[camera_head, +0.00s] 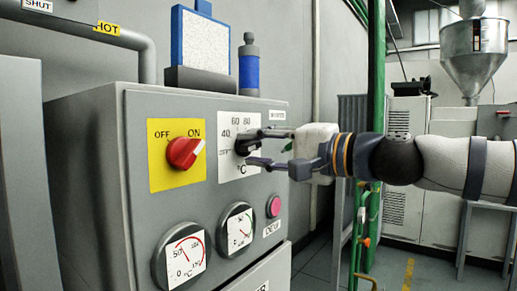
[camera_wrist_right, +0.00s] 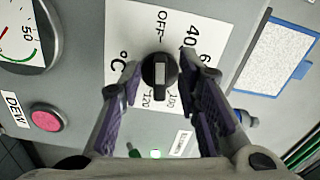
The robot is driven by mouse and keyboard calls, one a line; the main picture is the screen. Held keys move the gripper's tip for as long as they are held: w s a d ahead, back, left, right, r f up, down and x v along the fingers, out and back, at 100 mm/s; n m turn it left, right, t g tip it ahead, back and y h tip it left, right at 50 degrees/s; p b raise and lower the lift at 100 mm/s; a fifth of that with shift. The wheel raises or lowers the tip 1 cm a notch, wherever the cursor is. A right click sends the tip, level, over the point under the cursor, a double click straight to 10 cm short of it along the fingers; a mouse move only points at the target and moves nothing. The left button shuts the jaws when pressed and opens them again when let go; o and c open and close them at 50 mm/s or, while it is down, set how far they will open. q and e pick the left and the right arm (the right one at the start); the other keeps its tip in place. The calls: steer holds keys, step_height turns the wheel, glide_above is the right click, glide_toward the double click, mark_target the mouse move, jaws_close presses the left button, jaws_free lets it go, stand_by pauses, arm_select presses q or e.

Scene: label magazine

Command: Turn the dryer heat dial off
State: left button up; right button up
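The black heat dial (camera_head: 243,144) sits on a white plate (camera_head: 228,182) with OFF, temperature numbers and °C, on the front of the grey dryer cabinet. The dial also shows in the right wrist view (camera_wrist_right: 160,73); its grip bar lies along the line between OFF and the gap between 120 and 100. I cannot tell for sure which end is the pointer. My right gripper (camera_head: 256,148) is open, with one finger on each side of the dial. In the wrist view (camera_wrist_right: 162,68) gaps show between both fingers and the dial. My left gripper is not in view.
A red knob (camera_head: 184,152) on a yellow OFF/ON plate is left of the dial. Two gauges (camera_head: 185,258) and a pink button (camera_head: 273,206) are below. A blue-framed panel (camera_head: 205,45) and a blue cylinder (camera_head: 249,72) stand on top of the cabinet.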

steer(key=v, duration=1.2)
